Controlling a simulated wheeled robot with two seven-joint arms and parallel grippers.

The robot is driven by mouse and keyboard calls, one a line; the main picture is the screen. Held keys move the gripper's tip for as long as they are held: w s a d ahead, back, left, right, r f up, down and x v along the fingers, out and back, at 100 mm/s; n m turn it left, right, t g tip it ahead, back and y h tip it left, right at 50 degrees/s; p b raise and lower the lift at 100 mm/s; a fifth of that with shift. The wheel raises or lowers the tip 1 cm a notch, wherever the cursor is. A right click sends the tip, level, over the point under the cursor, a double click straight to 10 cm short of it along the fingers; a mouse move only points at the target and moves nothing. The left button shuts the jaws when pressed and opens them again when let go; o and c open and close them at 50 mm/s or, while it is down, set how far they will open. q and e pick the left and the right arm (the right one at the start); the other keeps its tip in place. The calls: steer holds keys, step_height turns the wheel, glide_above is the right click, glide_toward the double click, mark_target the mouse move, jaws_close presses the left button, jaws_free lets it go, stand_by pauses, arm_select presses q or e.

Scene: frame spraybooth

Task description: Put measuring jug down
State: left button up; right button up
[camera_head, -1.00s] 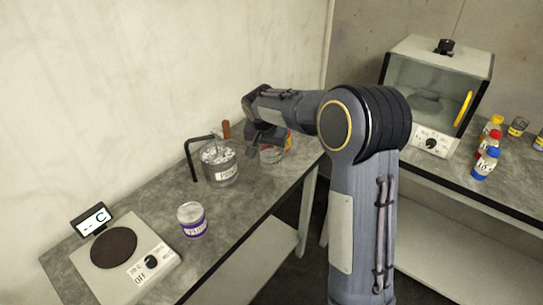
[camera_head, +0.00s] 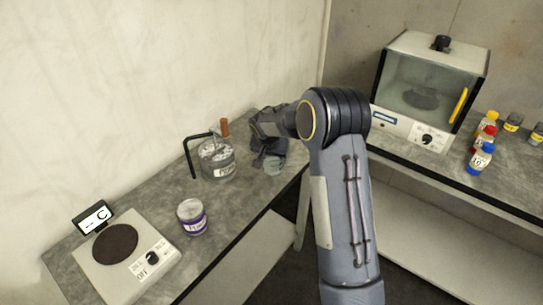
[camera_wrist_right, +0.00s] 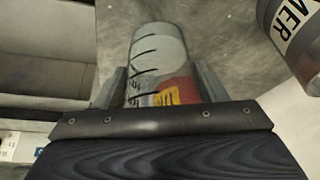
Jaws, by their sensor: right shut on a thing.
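The measuring jug (camera_wrist_right: 158,50) is a clear cylinder with black graduation marks, in the right wrist view. My right gripper (camera_wrist_right: 160,85) is shut on it, one finger on each side. In the head view the jug (camera_head: 273,164) shows below the gripper (camera_head: 268,150), over the far end of the grey bench (camera_head: 150,205). It looks about upright, and I cannot tell whether its base touches the bench. A red, yellow and blue patch shows through the jug in the wrist view. My left gripper is not in view.
A glass container (camera_head: 217,160) labelled as primer, with a stirrer in it, stands left of the jug; its label also shows in the wrist view (camera_wrist_right: 292,25). A purple-labelled jar (camera_head: 192,218) and a hotplate (camera_head: 125,255) stand nearer. A glass-fronted oven (camera_head: 425,90) and small bottles (camera_head: 482,158) stand right.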

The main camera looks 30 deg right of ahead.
steer(key=o, duration=1.1)
steer(key=shift+c, duration=0.2)
steer(key=shift+r+p, duration=0.2)
steer(key=shift+p, duration=0.1)
steer(key=shift+a+r+b, duration=0.15)
steer(key=shift+r+b, duration=0.15)
steer(key=b+v, duration=0.1)
steer(key=v, duration=1)
steer(key=s+a+r+n+t+y, duration=0.1)
steer(key=s+a+r+n+y, duration=0.1)
steer(key=s, duration=0.7)
steer(key=s+a+r+n+y, duration=0.1)
steer(key=s+a+r+y, duration=0.1)
steer(key=s, duration=0.7)
steer(key=s+a+f+n+y, duration=0.1)
steer(key=s+a+n, duration=0.1)
steer(key=s+a, duration=0.2)
steer(key=s+a+f+n+t+y, duration=0.1)
steer(key=s+a, duration=0.4)
steer(key=s, duration=0.6)
steer(key=shift+s+f+n+y, duration=0.15)
steer(key=shift+f+n+y, duration=0.25)
steer(key=shift+f+n, duration=0.3)
